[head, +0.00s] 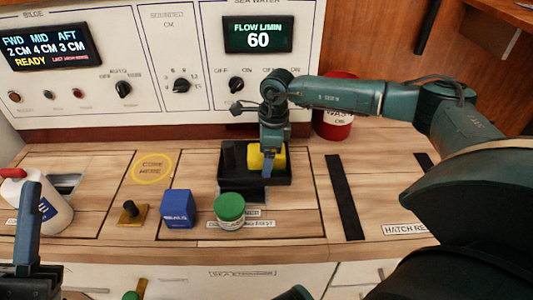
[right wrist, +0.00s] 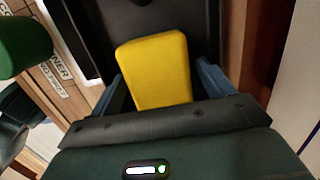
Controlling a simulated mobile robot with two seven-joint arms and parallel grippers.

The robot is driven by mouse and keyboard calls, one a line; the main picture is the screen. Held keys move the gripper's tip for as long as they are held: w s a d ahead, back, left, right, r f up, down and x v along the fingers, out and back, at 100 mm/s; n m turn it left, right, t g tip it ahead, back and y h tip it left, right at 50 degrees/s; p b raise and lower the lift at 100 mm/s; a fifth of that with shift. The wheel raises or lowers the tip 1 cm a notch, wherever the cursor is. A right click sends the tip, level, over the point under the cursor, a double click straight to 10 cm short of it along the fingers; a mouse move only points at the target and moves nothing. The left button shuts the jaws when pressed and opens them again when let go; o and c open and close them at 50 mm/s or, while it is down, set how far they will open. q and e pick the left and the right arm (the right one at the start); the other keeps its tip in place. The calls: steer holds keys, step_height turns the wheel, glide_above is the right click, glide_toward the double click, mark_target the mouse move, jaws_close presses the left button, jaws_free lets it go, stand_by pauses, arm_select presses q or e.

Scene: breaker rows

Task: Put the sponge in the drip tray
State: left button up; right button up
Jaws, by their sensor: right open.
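The yellow sponge (head: 277,155) is in the black drip tray (head: 284,179), against the base of the panel. My right gripper (head: 267,168) points down over the tray at the sponge. In the right wrist view, my right gripper (right wrist: 163,88) is open, with one blue finger on each side of the sponge (right wrist: 155,68) and a gap beside each. The tray's dark floor (right wrist: 125,15) shows around the sponge. Part of my left gripper (head: 30,225) shows at the lower left, away from the tray; its jaw opening is unclear.
A blue box (head: 178,209) and a green-lidded jar (head: 229,212) stand in front of the tray. A red can (head: 337,121) stands behind right. The counter around the black strip (head: 344,197) is clear.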

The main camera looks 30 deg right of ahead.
steer(key=shift+r, duration=0.45)
arm_select(q)
step_height(320, 180, down, 7)
steer(key=n+g+y+p, duration=0.1)
steer(key=n+y+p, duration=0.4)
steer(key=n+y, duration=0.1)
steer(key=shift+d+r+n+y+p, duration=0.15)
steer(key=shift+d+n+y+p, duration=0.2)
steer(key=shift+n, duration=0.25)
arm_select(e)
step_height(320, 180, up, 11)
steer(key=d, duration=0.1)
steer(key=shift+s+r, duration=0.2)
steer(key=shift+s, duration=0.2)
steer(key=shift+d, duration=0.1)
